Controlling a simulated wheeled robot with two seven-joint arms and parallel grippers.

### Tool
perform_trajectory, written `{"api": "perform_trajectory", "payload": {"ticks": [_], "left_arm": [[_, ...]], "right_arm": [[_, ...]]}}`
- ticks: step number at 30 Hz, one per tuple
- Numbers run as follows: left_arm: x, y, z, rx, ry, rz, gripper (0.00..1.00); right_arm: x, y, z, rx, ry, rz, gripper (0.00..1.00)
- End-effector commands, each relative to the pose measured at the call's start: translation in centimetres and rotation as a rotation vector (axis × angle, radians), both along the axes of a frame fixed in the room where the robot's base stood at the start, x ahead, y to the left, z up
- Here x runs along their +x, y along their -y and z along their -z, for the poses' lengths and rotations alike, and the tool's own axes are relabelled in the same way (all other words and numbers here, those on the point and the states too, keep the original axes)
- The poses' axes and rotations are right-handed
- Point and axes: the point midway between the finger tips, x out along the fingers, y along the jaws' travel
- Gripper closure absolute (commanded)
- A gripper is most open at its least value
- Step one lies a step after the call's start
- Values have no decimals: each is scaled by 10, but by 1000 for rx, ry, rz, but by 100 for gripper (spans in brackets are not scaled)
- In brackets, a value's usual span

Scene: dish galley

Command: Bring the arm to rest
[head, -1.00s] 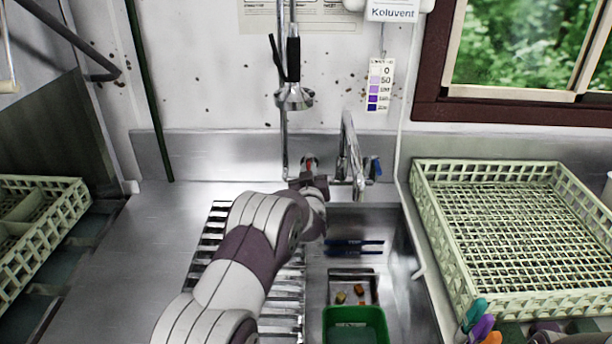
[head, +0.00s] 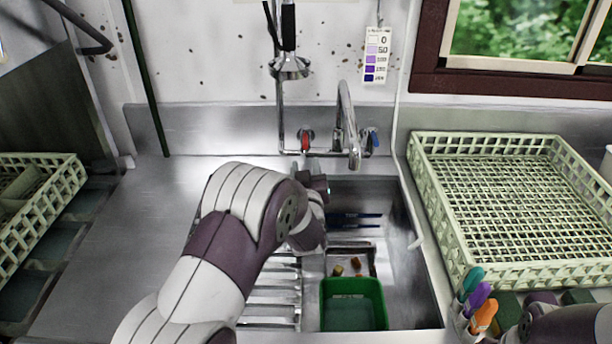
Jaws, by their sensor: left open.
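My left arm reaches in from the lower left, over the ribbed drainboard (head: 270,310). Its left gripper (head: 318,182) is small in the picture, at the back left edge of the sink (head: 400,250), just in front of and below the red-handled tap (head: 305,140). It is open; I see nothing held, though the wrist partly hides the fingers. A gap shows between it and the tap. Part of my right arm shows at the bottom right corner, its gripper out of view.
The sink holds a green tub (head: 353,304), a small tray with scraps (head: 337,250) and dark blue utensils (head: 357,219). A curved faucet (head: 346,115) stands behind. Pale green racks stand right (head: 425,190) and left (head: 45,220). Steel counter at left is clear.

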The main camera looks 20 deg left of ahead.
Motion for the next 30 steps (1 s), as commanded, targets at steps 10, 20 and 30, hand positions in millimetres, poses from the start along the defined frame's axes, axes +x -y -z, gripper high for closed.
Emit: {"api": "perform_trajectory", "payload": {"ticks": [10,20,30], "left_arm": [[-19,8,0,0,0,0,59],[-19,8,-1,-2,-9,5,59],[-160,69,27,-108,-935,375,59]], "right_arm": [[0,0,2,0,0,0,52],[0,0,1,0,0,0,52],[0,0,-47,0,0,0,52]]}}
